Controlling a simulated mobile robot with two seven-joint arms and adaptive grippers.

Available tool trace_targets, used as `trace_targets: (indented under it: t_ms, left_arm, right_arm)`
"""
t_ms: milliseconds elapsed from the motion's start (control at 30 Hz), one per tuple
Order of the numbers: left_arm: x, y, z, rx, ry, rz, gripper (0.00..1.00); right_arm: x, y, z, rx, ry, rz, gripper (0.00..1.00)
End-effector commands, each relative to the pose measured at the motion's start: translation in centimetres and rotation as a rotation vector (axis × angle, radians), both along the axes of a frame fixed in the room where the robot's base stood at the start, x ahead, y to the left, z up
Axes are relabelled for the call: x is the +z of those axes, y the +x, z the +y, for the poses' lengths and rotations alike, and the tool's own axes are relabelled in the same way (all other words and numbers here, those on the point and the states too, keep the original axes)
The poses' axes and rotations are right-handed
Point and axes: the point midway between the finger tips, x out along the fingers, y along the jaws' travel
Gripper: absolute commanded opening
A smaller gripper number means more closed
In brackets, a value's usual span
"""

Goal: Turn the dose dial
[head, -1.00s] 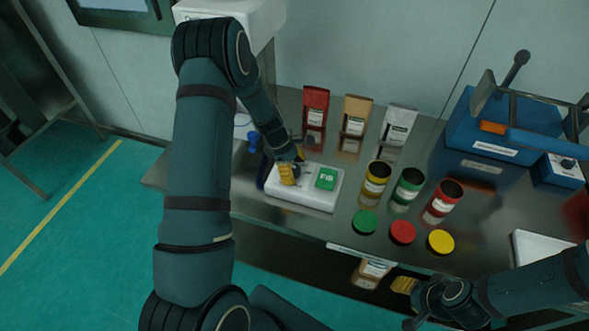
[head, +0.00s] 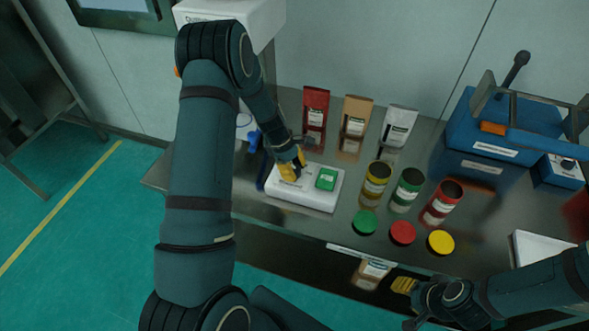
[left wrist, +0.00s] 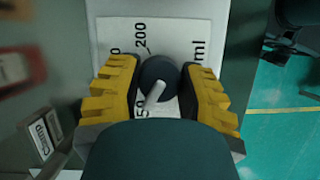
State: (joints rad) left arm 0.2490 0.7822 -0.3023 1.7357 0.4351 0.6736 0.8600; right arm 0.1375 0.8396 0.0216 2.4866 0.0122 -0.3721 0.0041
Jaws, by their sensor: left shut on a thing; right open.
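The dose dial (left wrist: 161,92) is a dark round knob with a pale pointer, on a white scale plate (left wrist: 120,35) marked 200 and ml; other numbers are partly hidden. My left gripper (left wrist: 158,88) has its yellow fingers on both sides of the knob. In the head view it reaches down onto the white dosing box (head: 310,201), covering the dial. The box has a green display (head: 326,179). My right gripper (head: 403,285) is open and empty near the table's front edge.
Red, tan and white bags (head: 357,115) stand at the back. Yellow, green and red open jars (head: 408,185) stand right of the box, with three lids (head: 403,232) before them. A blue machine (head: 500,125) is at the right.

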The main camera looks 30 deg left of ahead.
Motion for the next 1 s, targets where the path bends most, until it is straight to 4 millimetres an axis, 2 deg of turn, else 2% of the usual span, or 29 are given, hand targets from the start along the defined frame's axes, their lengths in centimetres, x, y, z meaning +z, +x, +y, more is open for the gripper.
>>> trace_targets:
  t_ms: [1000]
  left_arm:
    - [-0.4, -0.2, -0.2, -0.944, -0.004, 0.008, 0.04]
  right_arm:
    - [-1.6, 0.0, 0.1, 0.0, -0.003, 0.001, 0.47]
